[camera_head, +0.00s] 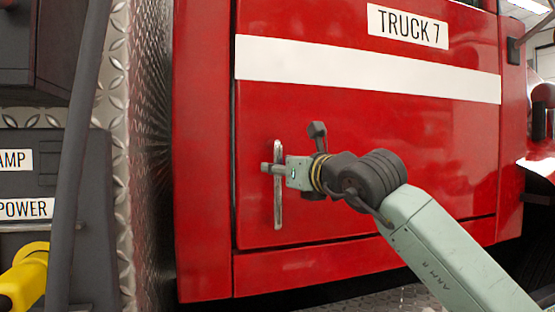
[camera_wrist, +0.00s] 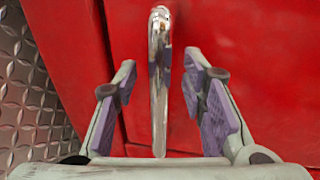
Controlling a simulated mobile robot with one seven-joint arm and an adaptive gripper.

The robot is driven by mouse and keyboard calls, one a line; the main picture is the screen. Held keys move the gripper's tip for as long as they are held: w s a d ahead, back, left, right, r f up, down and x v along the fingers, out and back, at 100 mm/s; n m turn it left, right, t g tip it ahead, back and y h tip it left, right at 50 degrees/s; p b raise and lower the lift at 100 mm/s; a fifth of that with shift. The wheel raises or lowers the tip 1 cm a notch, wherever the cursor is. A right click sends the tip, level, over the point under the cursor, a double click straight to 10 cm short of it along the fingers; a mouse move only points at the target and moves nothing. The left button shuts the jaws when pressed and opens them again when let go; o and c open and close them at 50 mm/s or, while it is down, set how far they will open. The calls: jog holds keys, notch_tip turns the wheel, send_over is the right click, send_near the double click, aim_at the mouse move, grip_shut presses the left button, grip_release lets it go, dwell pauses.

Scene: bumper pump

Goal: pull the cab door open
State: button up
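The cab door (camera_head: 370,150) is a red panel with a white stripe and a "TRUCK 7" label. It looks shut, flush with its frame. Its handle (camera_head: 278,205) is an upright chrome bar near the door's left edge. In the wrist view, the handle (camera_wrist: 159,100) stands between the two purple-padded fingers of my gripper (camera_wrist: 161,70). The fingers are open, with a gap on each side of the bar. In the head view, my gripper (camera_head: 272,168) is at the handle's upper half and hides part of it.
A diamond-plate metal panel (camera_head: 150,150) stands left of the door. Further left are a dark panel with "AMP" and "POWER" labels (camera_head: 25,208), a dark hose (camera_head: 78,130) and a yellow part (camera_head: 25,275).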

jog(key=shift+x, duration=0.85)
jog(key=shift+c, duration=0.3)
grip_shut()
